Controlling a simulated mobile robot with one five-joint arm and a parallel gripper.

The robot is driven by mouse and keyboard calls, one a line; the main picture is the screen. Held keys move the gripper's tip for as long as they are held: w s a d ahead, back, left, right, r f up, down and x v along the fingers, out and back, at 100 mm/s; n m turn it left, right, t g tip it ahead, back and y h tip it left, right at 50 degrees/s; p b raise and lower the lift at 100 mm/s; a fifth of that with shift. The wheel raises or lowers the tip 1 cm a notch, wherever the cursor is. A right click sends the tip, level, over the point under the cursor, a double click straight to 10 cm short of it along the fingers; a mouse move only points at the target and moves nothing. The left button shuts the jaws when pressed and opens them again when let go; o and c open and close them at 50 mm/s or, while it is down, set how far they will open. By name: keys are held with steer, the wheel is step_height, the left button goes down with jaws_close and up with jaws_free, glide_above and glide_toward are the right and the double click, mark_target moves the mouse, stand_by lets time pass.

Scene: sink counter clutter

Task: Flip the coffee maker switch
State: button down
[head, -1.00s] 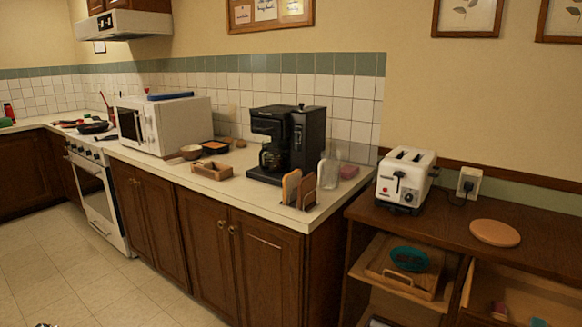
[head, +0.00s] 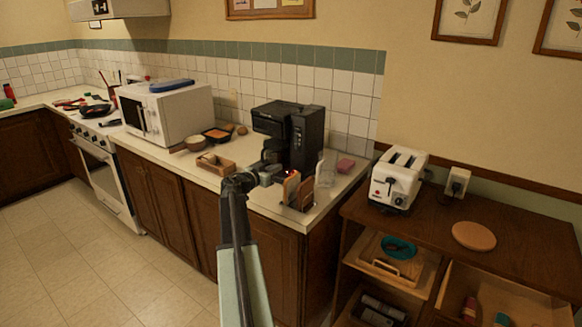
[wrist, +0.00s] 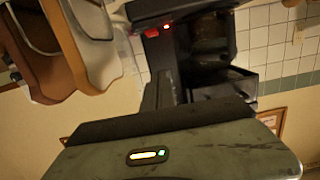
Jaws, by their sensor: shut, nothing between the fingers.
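The black coffee maker (head: 305,135) stands on the counter against the tiled wall. My gripper (head: 272,174) reaches in front of its lower part and hides some of the base and the carafe. In the wrist view the coffee maker (wrist: 205,45) appears tilted, with a red switch (wrist: 151,32) and a small glowing red light (wrist: 167,27) beside it. My gripper (wrist: 165,122) fills the bottom of that view; its jaws are shut and empty, and the switch shows beyond them. A red glow also shows near the gripper tip in the head view. I cannot tell whether they touch.
Upright boards (head: 292,188) in a holder stand close to the right of my gripper, and they also show in the wrist view (wrist: 75,45). A clear glass (head: 326,172) and a pink sponge (head: 345,165) are farther right. A wooden box (head: 215,164) stands left.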

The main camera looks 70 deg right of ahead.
steer(key=b+x, duration=0.1)
steer(key=x, duration=0.9)
steer(key=shift+d+f, duration=0.15)
steer(key=shift+d, duration=0.1)
step_height(320, 180, down, 3)
steer(key=b, duration=0.3)
steer(key=shift+a+b, duration=0.1)
steer(key=shift+b, duration=0.2)
steer(key=shift+f+b, duration=0.35)
steer(key=shift+f, duration=0.1)
steer(key=shift+r, duration=0.1)
